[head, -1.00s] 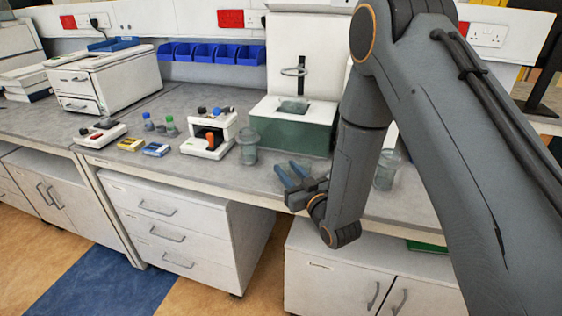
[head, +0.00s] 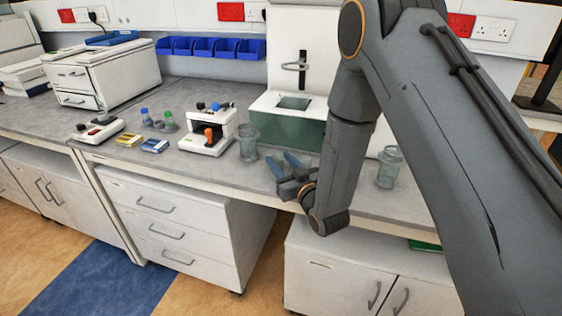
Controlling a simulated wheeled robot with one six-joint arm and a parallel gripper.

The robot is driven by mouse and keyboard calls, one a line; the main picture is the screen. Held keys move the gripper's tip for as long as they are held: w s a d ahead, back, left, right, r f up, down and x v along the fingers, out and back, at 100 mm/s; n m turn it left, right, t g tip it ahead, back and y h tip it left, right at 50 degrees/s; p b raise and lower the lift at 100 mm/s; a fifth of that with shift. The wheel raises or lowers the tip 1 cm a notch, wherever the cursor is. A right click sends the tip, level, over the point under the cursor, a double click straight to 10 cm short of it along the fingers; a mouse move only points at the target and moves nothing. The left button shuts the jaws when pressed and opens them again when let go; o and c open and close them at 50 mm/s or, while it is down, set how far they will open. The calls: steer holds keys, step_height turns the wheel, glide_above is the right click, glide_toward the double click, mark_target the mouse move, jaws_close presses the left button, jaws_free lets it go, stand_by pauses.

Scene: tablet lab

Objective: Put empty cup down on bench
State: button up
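My gripper (head: 284,162) is over the front part of the grey bench (head: 225,170), with its two blue fingers apart and pointing up-left. I cannot make out whether a clear cup is between the fingers. One clear cup (head: 249,151) stands upright on the bench, left of my gripper and apart from it. Another clear cup (head: 389,170) stands upright to the right, beyond my forearm. The contents of both cups are too faint to tell.
A white-topped green tank (head: 282,128) stands behind my gripper. A white device with an orange handle (head: 208,133) is left of the left cup. Small bottles (head: 146,117) and yellow and blue boxes (head: 154,146) lie further left. The bench's front edge runs close below my gripper.

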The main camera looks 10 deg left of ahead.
steer(key=shift+d+r, duration=0.1)
steer(key=shift+d, duration=0.1)
steer(key=b+v, duration=0.2)
steer(key=v, duration=0.8)
steer(key=shift+s+b, duration=0.2)
steer(key=shift+b, duration=0.1)
steer(key=shift+v, duration=0.8)
